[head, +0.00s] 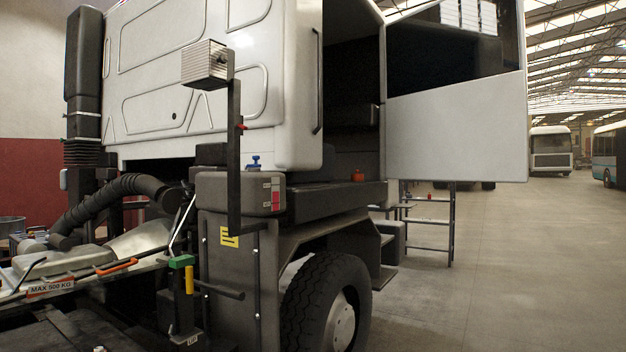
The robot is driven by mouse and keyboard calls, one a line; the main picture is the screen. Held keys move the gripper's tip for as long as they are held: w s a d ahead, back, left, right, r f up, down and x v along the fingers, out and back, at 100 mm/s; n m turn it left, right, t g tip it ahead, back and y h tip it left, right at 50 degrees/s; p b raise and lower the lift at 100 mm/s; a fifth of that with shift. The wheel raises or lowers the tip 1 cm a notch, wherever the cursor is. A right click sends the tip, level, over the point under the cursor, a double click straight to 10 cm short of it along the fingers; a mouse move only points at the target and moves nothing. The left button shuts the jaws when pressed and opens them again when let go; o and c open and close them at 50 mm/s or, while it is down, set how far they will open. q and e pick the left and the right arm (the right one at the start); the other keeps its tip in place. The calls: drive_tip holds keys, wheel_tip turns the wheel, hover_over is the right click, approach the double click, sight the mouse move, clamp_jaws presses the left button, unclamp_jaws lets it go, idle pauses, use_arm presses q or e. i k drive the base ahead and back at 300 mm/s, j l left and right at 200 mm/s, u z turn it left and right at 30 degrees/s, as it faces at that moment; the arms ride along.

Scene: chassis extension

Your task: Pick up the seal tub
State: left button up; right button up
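I cannot tell for sure which thing is the seal tub. A small red-orange object (357,176) sits on the dark sill of the open cab doorway. A small blue object (255,162) stands on top of the grey box behind the cab. A tiny red item (430,196) shows far off near a ladder-like frame. Neither of my grippers is in view.
A white truck cab (200,80) with an open door (455,125) fills the middle. A front wheel (328,305) and a dark upright post (235,150) stand close. The chassis (60,290) lies at lower left. The concrete floor (520,270) at right is clear.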

sight(357, 177)
drive_tip(key=z, duration=0.4)
drive_tip(key=i+l+z, duration=0.15)
drive_tip(key=i+z, duration=0.15)
drive_tip(key=i, duration=0.45)
drive_tip(key=i+z, duration=0.2)
drive_tip(key=i, duration=1.1)
drive_tip(key=i+l+u, duration=0.15)
drive_tip(key=i, duration=0.5)
drive_tip(key=i+l+u, duration=0.15)
drive_tip(key=i, duration=0.5)
drive_tip(key=i+l+u, duration=0.2)
drive_tip(key=i+u, duration=0.2)
drive_tip(key=i+l+u, duration=0.3)
drive_tip(key=i+u, duration=0.15)
